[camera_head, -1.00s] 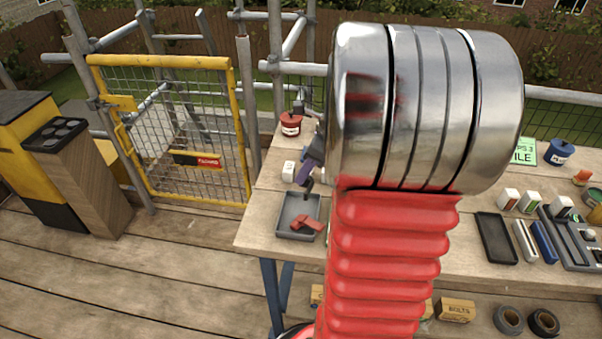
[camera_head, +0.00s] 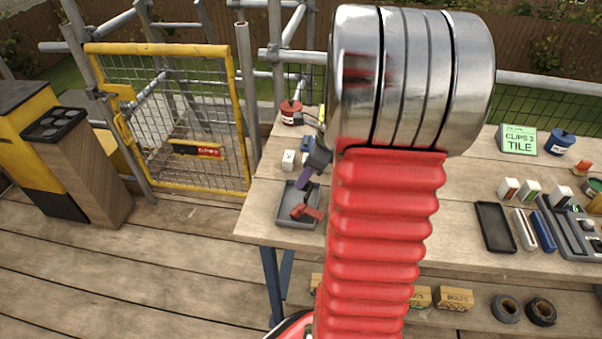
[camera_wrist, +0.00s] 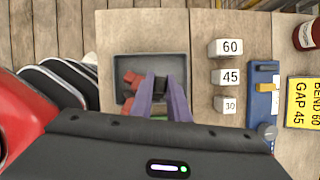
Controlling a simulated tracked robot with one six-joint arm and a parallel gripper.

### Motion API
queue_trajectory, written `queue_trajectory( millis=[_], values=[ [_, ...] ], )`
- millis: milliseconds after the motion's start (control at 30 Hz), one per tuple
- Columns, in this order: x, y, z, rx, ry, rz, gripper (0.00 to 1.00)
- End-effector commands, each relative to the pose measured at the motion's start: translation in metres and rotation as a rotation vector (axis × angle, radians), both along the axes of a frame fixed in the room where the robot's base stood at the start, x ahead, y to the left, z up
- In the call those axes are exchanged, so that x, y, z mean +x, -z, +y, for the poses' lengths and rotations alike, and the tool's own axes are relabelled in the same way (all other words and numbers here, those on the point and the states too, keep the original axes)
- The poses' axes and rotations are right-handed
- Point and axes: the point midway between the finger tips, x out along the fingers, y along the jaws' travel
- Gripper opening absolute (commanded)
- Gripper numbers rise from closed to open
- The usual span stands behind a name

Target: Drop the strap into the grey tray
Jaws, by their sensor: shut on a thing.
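The grey tray (camera_head: 281,216) lies at the left end of the workbench; it also shows in the wrist view (camera_wrist: 177,62). My gripper (camera_head: 305,187) is over the tray, its purple fingers pointing down. In the wrist view my gripper (camera_wrist: 157,92) is shut on a dark piece between its fingertips, which I take to be part of the strap. A red piece, seemingly the strap (camera_wrist: 131,80), shows beside the fingertips within the tray's outline; it also shows in the head view (camera_head: 308,213). I cannot tell whether it touches the tray floor. The fingers hide part of it.
White blocks marked 60 (camera_wrist: 229,47), 45 (camera_wrist: 228,77) and 30 (camera_wrist: 226,104) stand right of the tray. Beyond them are a blue tool (camera_wrist: 262,100) and a yellow sign (camera_wrist: 302,101). A red pot (camera_head: 291,112) stands behind. The bench edge is close left of the tray.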

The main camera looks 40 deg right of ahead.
Motion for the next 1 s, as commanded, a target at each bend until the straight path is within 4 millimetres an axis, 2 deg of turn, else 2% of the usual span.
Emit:
queue_trajectory(
  millis=[267,300,600,1000],
  values=[
    [0.0000,0.0011,-0.0004,-0.001,0.000,0.000,0.00],
    [-0.0001,0.0010,-0.0004,-0.001,0.000,0.000,0.16],
    [-0.0001,0.0009,-0.0005,0.000,0.001,0.000,0.37],
    [-0.0022,-0.0058,-0.0024,-0.002,0.002,-0.002,0.37]
  ],
)
